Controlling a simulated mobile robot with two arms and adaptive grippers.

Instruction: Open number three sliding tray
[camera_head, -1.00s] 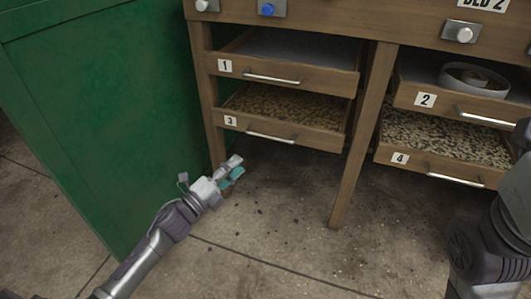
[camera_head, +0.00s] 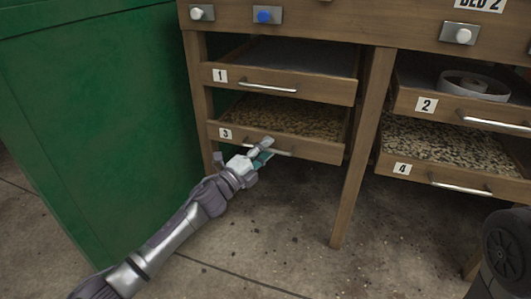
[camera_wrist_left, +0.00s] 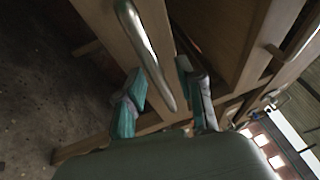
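The number three tray (camera_head: 320,152) is a wooden drawer in the lower left of the stand, with brown beans in it and a "3" label at its left. Its metal handle (camera_head: 287,153) is partly hidden by my left gripper (camera_head: 266,150) in the head view. In the left wrist view the handle (camera_wrist_left: 144,50) runs down between the two teal-padded fingers of the left gripper (camera_wrist_left: 160,98). The fingers are apart, with gaps visible beside the handle. My right gripper is out of view.
Tray 1 (camera_head: 312,88) is just above, with its own handle. Trays 2 (camera_head: 405,97) and 4 (camera_head: 393,163) are right of a wooden leg (camera_head: 358,150). A green cabinet (camera_head: 100,130) stands close at the left. The floor below is open.

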